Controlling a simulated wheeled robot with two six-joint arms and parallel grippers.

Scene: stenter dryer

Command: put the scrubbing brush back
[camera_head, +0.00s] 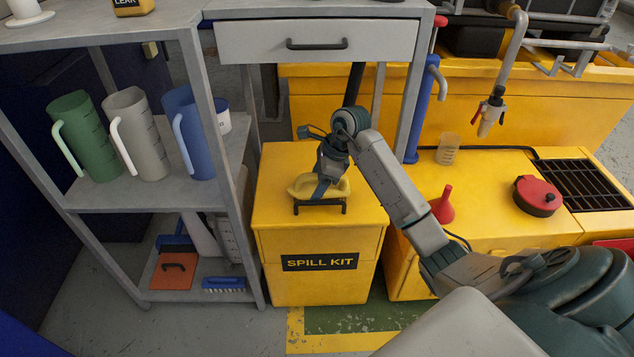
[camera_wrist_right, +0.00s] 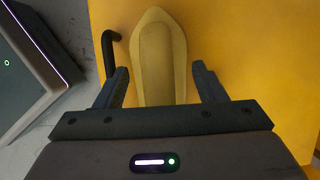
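In the right wrist view the brush (camera_wrist_right: 162,62) points away from me, with a raised middle strip. My right gripper (camera_head: 328,172) is over the brush from above. Its fingers (camera_wrist_right: 160,88) are apart on either side of the brush's near end, with gaps showing. A blue brush with pale bristles (camera_head: 224,283) lies on the lower shelf. My left gripper is not in view.
The grey shelf unit (camera_head: 150,197) at left holds green, grey and blue jugs. An orange dustpan-like piece (camera_head: 174,270) lies on its bottom shelf. A grey drawer (camera_head: 315,42) overhangs behind the box. A red funnel (camera_head: 442,206) and red-lidded can (camera_head: 538,195) stand at right.

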